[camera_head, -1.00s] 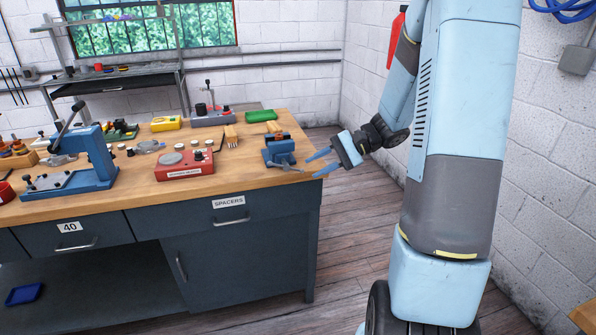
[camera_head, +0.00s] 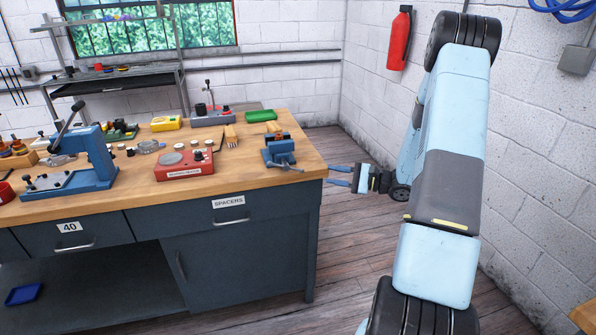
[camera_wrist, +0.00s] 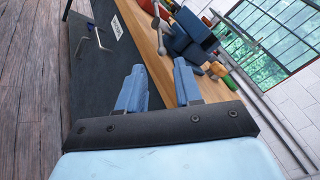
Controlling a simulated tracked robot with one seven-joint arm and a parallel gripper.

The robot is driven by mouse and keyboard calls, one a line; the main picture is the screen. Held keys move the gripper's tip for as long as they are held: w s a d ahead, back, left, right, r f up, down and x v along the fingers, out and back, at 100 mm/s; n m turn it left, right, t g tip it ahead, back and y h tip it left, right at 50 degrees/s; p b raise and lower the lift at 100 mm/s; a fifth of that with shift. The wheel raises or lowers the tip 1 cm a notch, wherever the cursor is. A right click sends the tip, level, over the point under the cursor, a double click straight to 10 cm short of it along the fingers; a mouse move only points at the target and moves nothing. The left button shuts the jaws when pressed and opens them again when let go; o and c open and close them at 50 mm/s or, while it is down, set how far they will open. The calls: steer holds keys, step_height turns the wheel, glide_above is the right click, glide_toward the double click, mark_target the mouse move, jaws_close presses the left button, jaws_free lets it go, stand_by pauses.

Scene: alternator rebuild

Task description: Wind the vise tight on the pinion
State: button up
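The small blue vise (camera_head: 280,150) stands near the right end of the bench top. It also shows in the wrist view (camera_wrist: 190,42), beyond my fingers. Its grey handle (camera_head: 289,168) sticks out on the side toward the bench's front edge; in the wrist view the handle (camera_wrist: 158,28) is at the upper middle. I cannot make out the pinion clearly at the jaws. My gripper (camera_head: 340,176) is off the right end of the bench, at about bench-top height, pointing left toward the vise. Its two blue fingers (camera_wrist: 160,86) are apart, with nothing between them.
The wooden bench top (camera_head: 235,180) has its right corner close to my fingertips. A red box (camera_head: 184,171), a green tray (camera_head: 261,115) and a blue press (camera_head: 92,160) stand left of or behind the vise. The floor right of the bench is clear.

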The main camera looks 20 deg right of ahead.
mark_target(298, 170)
steer(key=x, duration=1.2)
steer(key=shift+w+a, duration=0.1)
steer(key=shift+a, duration=0.2)
jaws_close()
